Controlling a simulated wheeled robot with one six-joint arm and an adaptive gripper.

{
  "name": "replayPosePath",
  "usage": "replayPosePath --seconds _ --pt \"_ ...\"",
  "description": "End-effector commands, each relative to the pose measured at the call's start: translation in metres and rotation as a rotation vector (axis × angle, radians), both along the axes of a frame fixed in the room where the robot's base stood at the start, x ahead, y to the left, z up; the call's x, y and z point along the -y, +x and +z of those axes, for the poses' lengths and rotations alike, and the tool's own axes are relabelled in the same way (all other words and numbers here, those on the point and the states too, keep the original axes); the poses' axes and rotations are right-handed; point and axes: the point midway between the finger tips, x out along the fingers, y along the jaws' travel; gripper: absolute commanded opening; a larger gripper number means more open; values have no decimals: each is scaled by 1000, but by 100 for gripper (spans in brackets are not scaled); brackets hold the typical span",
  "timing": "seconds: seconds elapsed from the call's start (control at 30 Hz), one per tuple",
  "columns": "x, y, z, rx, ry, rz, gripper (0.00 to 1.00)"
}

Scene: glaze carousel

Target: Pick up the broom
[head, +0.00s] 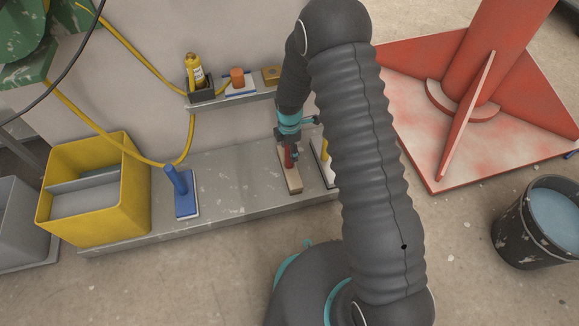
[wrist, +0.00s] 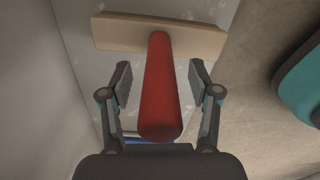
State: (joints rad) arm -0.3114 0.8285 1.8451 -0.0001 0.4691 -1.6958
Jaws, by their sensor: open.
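The broom, with a red handle and a pale wooden block head, stands on the grey ledge; its head (head: 292,180) shows below my gripper (head: 290,143) in the head view. In the wrist view the red handle (wrist: 160,88) points up toward the camera, and the wooden head (wrist: 112,32) lies across the top. My gripper (wrist: 160,80) is open, with one finger on each side of the handle and a gap visible on both sides. The bristles are not clearly seen.
A blue-handled tool (head: 181,190) stands left on the ledge (head: 235,193), and a yellow-handled one (head: 325,150) close right, partly behind my arm. A yellow bin (head: 120,205) is farther left. A small shelf (head: 222,99) is above. A red stand (head: 455,130) and black bucket (head: 525,225) are right.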

Motion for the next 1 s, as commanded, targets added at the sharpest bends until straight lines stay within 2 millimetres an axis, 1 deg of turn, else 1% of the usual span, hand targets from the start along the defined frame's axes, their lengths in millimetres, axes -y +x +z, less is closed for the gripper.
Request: replayPosePath --seconds 0.07,0.23,0.27,0.3,0.37,0.4,0.47,0.5,0.87,1.0 --pt "0 0 -5 1 0 0 62" --pt "0 0 -4 2 1 0 62" --pt "0 0 -4 2 1 0 60" --pt "0 0 -4 1 0 0 50" --pt "0 0 -4 1 0 0 35" --pt "0 0 -4 1 0 0 25" --pt "0 0 -4 1 0 0 10" --pt "0 0 -4 1 0 0 0" --pt "0 1 -3 2 1 0 0" --pt "0 1 7 3 1 0 0"
